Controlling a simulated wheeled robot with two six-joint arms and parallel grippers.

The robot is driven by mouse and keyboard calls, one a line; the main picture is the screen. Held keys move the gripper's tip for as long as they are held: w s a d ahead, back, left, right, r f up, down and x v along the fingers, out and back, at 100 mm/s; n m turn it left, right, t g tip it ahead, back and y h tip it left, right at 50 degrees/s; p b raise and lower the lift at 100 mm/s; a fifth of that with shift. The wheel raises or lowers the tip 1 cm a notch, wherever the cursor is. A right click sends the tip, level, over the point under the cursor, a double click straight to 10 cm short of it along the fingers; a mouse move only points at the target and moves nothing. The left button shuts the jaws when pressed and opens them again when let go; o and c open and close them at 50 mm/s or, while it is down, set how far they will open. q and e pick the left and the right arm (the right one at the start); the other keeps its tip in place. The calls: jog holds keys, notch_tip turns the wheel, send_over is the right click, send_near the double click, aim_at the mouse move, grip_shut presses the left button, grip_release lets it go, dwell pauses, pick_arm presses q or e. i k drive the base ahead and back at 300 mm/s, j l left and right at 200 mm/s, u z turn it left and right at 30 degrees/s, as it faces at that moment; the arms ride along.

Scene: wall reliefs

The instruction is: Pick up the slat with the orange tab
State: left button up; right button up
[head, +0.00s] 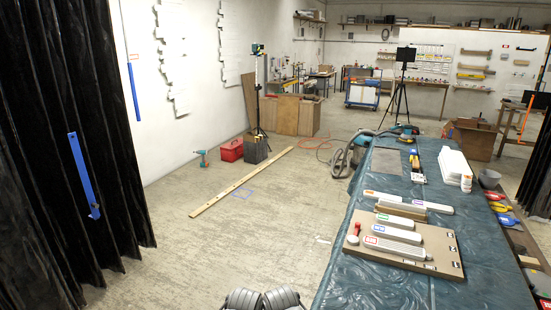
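Several pale slats lie side by side on a brown board (443,246) on the table at the right. One slat (393,247) at the near side has a red-edged tab at its left end. Another pale slat (397,234) behind it has a blue tab, and a slat (394,221) farther back has a green tab. A white slat (408,202) with a blue mark lies at the back of the group. I cannot make out a clearly orange tab on any of them. Neither gripper is recognisable in the head view; only dark parts of mine show at the bottom edge.
The table (385,282) has a dark teal cover. A white stack (454,167) and a bottle (466,183) stand farther back on it. A long wooden plank (240,183) lies on the floor, with a red toolbox (230,150) beyond. The floor left of the table is open.

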aim_at(374, 195)
jog(key=i+j+u, duration=0.25)
jog(key=u, duration=0.25)
jog(key=i+j+u, duration=0.2)
jog(key=i+u, duration=0.15)
jog(key=u, duration=0.15)
jog(key=i+j, duration=0.15)
jog(key=i, duration=0.5)
jog(key=i+l+z, duration=0.1)
jog(key=i+z, duration=0.5)
jog(key=z, duration=0.15)
jog(key=i+j+z, duration=0.15)
jog(key=i+z, duration=0.45)
jog(key=z, duration=0.2)
jog(key=i+z, duration=0.3)
jog(key=z, duration=0.2)
jog(key=i+j+z, duration=0.15)
jog(key=z, duration=0.3)
jog(key=i+j+z, duration=0.25)
jog(key=z, duration=0.2)
jog(key=i+j+z, duration=0.45)
jog(key=k+l, duration=0.05)
jog(key=k, duration=0.05)
